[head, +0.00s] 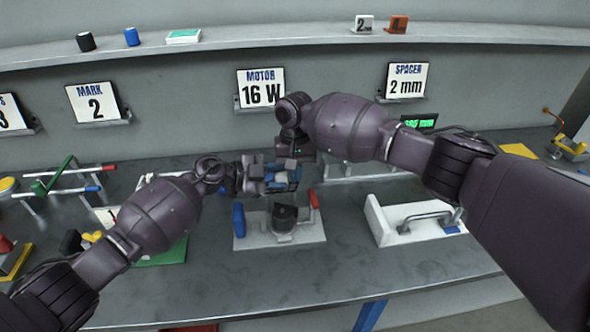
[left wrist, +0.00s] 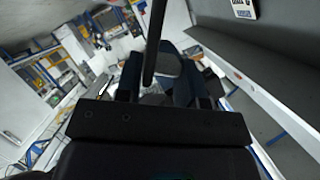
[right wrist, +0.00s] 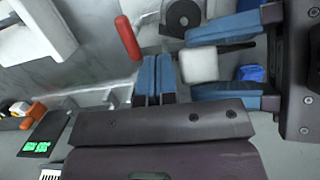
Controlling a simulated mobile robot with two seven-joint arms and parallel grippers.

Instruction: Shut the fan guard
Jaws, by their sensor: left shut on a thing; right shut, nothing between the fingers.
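A pale base plate (head: 312,232) stands in the middle of the bench. It carries a dark round unit (head: 284,214), a red handle (head: 313,198) on the right and a blue handle (head: 238,220) on the left. My left gripper (head: 275,179) is above the plate, shut on a white piece (right wrist: 200,64) with a dark rod. My right gripper (right wrist: 155,72) is shut and empty, just beside that piece in the right wrist view. I cannot make out which part is the fan guard; the grippers hide the area behind the unit.
A white fixture with a grey bar handle (head: 425,217) stands to the right. A green-and-red lever fixture (head: 62,178) is at the left. Signs line the wall, including the motor sign (head: 261,88). The bench front (head: 300,278) is clear.

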